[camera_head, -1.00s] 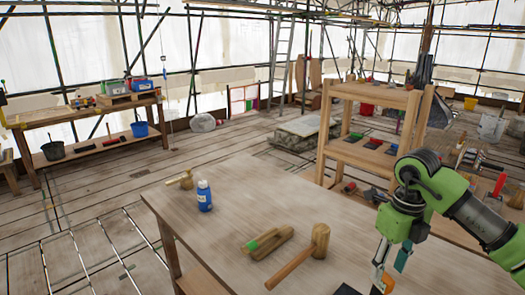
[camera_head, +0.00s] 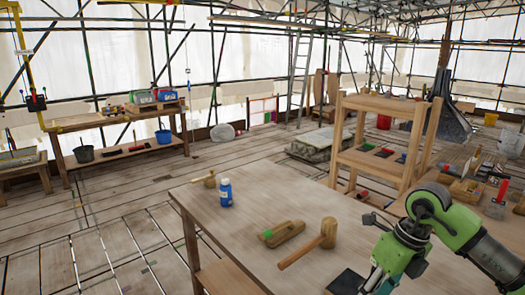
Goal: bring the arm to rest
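My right arm (camera_head: 450,222), green and dark grey, comes in from the right over the near wooden table. Its forearm bends down toward the table's front right. My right gripper (camera_head: 374,286) points down at the bottom edge, beside a dark flat pad (camera_head: 347,282). The fingertips are cut off by the frame, so I cannot tell whether it is open or holds anything. My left arm and gripper are not in view.
The near table (camera_head: 290,205) bears a blue bottle (camera_head: 225,193), a small wooden tool (camera_head: 205,180), a wooden plane-like tool (camera_head: 282,234) and a mallet (camera_head: 312,243). A wooden shelf (camera_head: 380,105) stands behind. The floor at left is open.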

